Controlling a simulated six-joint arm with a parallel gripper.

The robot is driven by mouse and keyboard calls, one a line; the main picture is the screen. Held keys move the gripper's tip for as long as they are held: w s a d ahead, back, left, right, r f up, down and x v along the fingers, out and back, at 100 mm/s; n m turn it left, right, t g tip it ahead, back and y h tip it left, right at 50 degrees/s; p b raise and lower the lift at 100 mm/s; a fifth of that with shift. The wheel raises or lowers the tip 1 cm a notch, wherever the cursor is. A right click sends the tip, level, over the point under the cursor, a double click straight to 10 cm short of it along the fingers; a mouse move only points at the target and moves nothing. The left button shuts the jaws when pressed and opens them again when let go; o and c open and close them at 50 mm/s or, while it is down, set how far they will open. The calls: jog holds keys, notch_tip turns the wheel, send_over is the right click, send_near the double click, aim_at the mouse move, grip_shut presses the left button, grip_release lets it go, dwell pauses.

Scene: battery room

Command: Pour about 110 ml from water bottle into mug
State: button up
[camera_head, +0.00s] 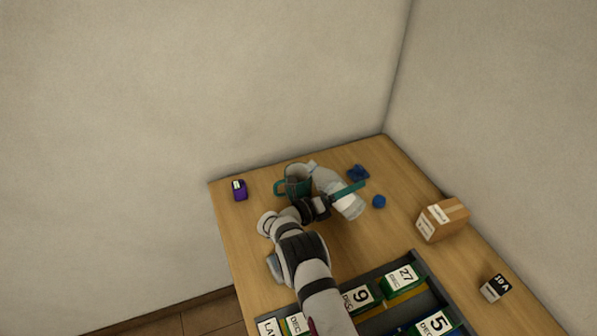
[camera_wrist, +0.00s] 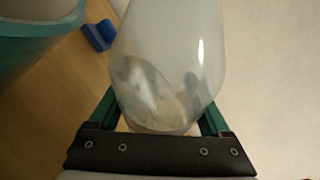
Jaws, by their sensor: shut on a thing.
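The water bottle (camera_head: 347,204) is clear and whitish, and it is tilted, with its neck towards the upper left, close to the mug's rim. My gripper (camera_head: 341,192) is shut around the bottle's body. In the wrist view, the green fingers of my gripper (camera_wrist: 160,112) lie on both sides of the bottle (camera_wrist: 165,50); its neck is out of that view. The teal mug (camera_head: 290,187) stands upright on the table, just left of the bottle, and part of it shows in the wrist view (camera_wrist: 38,38). I cannot tell whether water is flowing or how much is in the mug.
A blue object (camera_head: 358,173) and a small round blue piece (camera_head: 379,201) lie right of the bottle. A purple item (camera_head: 239,190) is at the left. A cardboard box (camera_head: 442,219), a small labelled block (camera_head: 494,289) and a grey tray (camera_head: 420,268) of labelled blocks occupy the right and front.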

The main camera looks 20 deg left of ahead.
jog(key=r+n, duration=0.1)
jog(key=r+n+t, duration=0.1)
jog(key=shift+d+r+n+h, duration=0.15)
jog(key=shift+d+n+h, duration=0.15)
jog(key=shift+d, duration=0.1)
jog(key=shift+a+r+n+t, duration=0.25)
jog(key=shift+r+n, duration=0.25)
jog(key=shift+r, duration=0.4)
jog(key=shift+a+r+n+t, duration=0.2)
jog(key=shift+r+n, duration=0.3)
jog(key=shift+r, duration=0.4)
jog(key=shift+n, duration=0.3)
jog(key=shift+d+r+n+t, duration=0.1)
jog(key=shift+d+n+t, duration=0.15)
jog(key=shift+d+n, duration=0.1)
jog(key=shift+n, duration=0.25)
jog(key=shift+d+r+n+t, duration=0.35)
jog(key=shift+r+n+t, duration=0.05)
jog(key=shift+r, duration=0.05)
jog(key=shift+r, duration=0.2)
